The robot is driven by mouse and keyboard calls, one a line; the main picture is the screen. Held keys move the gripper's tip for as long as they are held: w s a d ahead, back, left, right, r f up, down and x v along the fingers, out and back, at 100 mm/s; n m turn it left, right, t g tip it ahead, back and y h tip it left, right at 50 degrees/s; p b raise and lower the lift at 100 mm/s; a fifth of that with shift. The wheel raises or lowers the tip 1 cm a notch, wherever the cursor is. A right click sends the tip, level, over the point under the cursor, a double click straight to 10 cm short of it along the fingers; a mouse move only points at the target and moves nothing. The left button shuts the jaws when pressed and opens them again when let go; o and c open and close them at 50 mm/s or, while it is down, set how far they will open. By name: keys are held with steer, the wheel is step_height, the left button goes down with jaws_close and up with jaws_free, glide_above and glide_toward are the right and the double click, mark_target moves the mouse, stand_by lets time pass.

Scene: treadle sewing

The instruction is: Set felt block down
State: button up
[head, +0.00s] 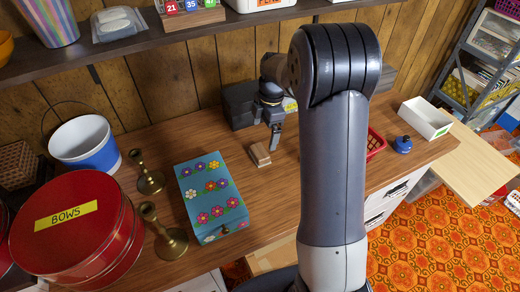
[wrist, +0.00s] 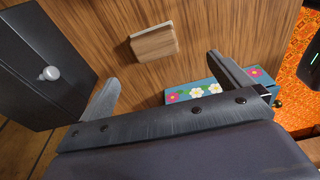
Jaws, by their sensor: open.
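The felt block, a small wooden block with a paler strip along one edge (head: 260,154), sits on the brown wooden counter (head: 170,135). In the wrist view the block (wrist: 154,43) lies on the wood just beyond the space between my fingers. My gripper (head: 274,148) is beside the block in the head view, and one finger partly hides the other. In the wrist view my gripper (wrist: 163,70) has its two fingers wide apart with nothing between them. The block appears apart from both fingers.
A flowered blue box (head: 211,195) stands left of the block. Brass candlesticks (head: 164,232), a red BOWS tin (head: 75,230) and a bucket (head: 85,145) are farther left. A dark box (head: 238,105) stands behind. A red basket (head: 375,143) is right.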

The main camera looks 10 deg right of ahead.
steer(key=shift+f+n, duration=0.2)
steer(key=shift+n, duration=0.1)
glide_above(260, 151)
steer(key=f, duration=0.3)
steer(key=d+f, duration=0.1)
steer(key=shift+s+f, duration=0.3)
steer(key=shift+f, duration=0.05)
steer(key=shift+w+a+f+p, duration=0.1)
steer(key=shift+a+f+p, duration=0.1)
steer(key=shift+f, duration=0.7)
steer(key=shift+w+a+f+p, duration=0.1)
steer(key=shift+a+f, duration=0.05)
steer(key=shift+f, duration=0.8)
steer(key=shift+w+a+f+p, duration=0.1)
steer(key=shift+a+f+p, duration=0.1)
steer(key=shift+f, duration=0.7)
steer(key=shift+c, duration=0.6)
steer(key=c, duration=1)
steer(key=shift+c, duration=0.2)
